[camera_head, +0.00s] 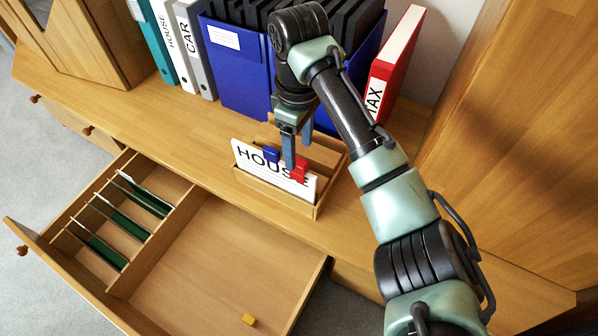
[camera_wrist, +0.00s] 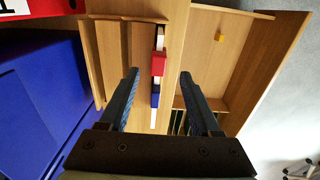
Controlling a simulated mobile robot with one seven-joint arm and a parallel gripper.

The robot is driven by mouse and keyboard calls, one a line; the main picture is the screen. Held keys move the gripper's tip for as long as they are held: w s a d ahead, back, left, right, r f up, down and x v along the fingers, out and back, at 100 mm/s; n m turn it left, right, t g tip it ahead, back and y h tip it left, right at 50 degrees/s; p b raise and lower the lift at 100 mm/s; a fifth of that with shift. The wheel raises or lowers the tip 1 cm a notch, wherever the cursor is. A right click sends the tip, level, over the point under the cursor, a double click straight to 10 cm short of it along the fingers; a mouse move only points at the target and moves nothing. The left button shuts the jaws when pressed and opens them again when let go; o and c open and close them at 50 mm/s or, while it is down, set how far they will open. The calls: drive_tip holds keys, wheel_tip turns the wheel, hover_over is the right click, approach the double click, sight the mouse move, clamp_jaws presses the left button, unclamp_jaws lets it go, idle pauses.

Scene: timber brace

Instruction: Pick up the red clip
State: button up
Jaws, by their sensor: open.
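The red clip (camera_head: 300,169) is on the top edge of a white card marked HOUSE (camera_head: 248,160), which stands in a small wooden rack (camera_head: 318,212) on the cabinet top. My gripper (camera_head: 298,153) is open and just above the rack, close to the red clip. In the wrist view, the red clip (camera_wrist: 159,63) appears between the tips of my open fingers (camera_wrist: 158,74). I cannot tell the remaining height gap. A blue clip (camera_head: 271,154) sits on the same card, left of the red one; it also shows in the wrist view (camera_wrist: 155,98).
Blue boxes (camera_head: 235,75) and a red TAX binder (camera_head: 396,62) stand behind the rack. An open drawer (camera_head: 190,250) in front holds green files (camera_head: 100,245) and a small yellow object (camera_head: 249,319). A wooden panel rises at right.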

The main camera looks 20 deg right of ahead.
sight(299, 162)
wheel_tip(299, 162, down, 6)
drive_tip(key=b, duration=0.4)
drive_tip(key=shift+w+d+r, duration=0.1)
drive_tip(key=shift+r, duration=0.15)
clamp_jaws()
